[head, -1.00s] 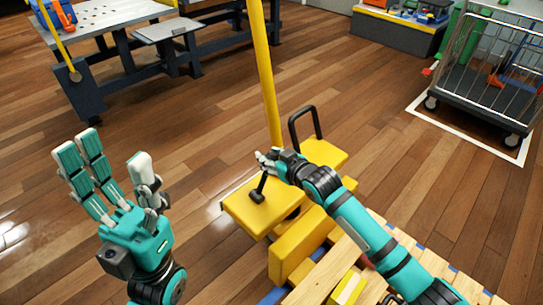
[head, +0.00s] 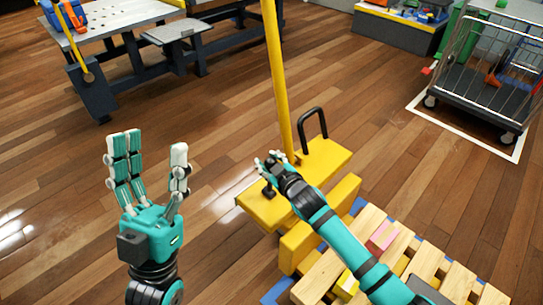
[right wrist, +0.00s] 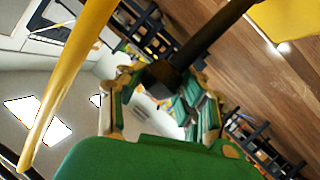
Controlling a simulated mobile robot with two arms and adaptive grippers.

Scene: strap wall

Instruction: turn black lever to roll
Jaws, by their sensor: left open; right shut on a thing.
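The black lever (head: 268,190) stands on top of the yellow pallet-truck-like machine (head: 275,211). My right gripper (head: 268,163) is at the lever's upper end and shut on it; the fingers hide the lever's tip in the head view. In the right wrist view the lever (right wrist: 200,45) is a dark rod running from upper right down between the fingers of my right gripper (right wrist: 160,95). My left gripper (head: 153,145) is open and empty, raised over the floor left of the machine.
A yellow pole (head: 277,80) and a black loop handle (head: 312,128) rise from the machine. A wooden pallet (head: 455,278) with a pink block (head: 383,236) lies right of it. A wire cart (head: 480,75) stands at the far right.

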